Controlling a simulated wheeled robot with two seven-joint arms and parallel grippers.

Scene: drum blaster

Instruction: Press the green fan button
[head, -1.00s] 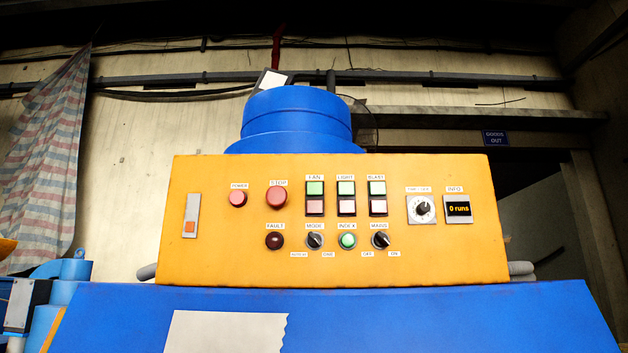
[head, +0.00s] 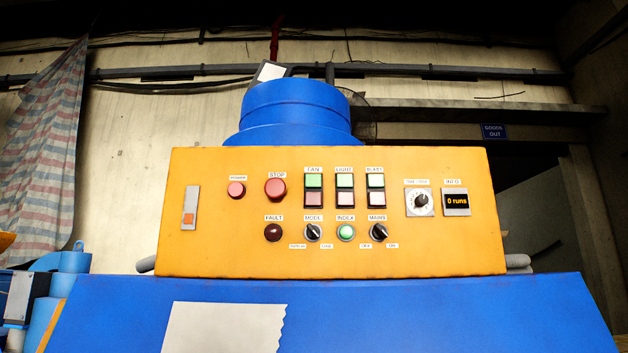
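The green fan button (head: 314,181) is the upper half of a two-part switch under the FAN label, with a pale red button (head: 314,199) below it. The switch sits on the upright orange control panel (head: 235,250), left of the LIGHT and BLAST switches. Nothing covers the button. Neither of my grippers shows in the head view.
A red STOP button (head: 276,189) is to the left. A blue machine body (head: 420,310) lies below the panel. The space before the panel looks clear.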

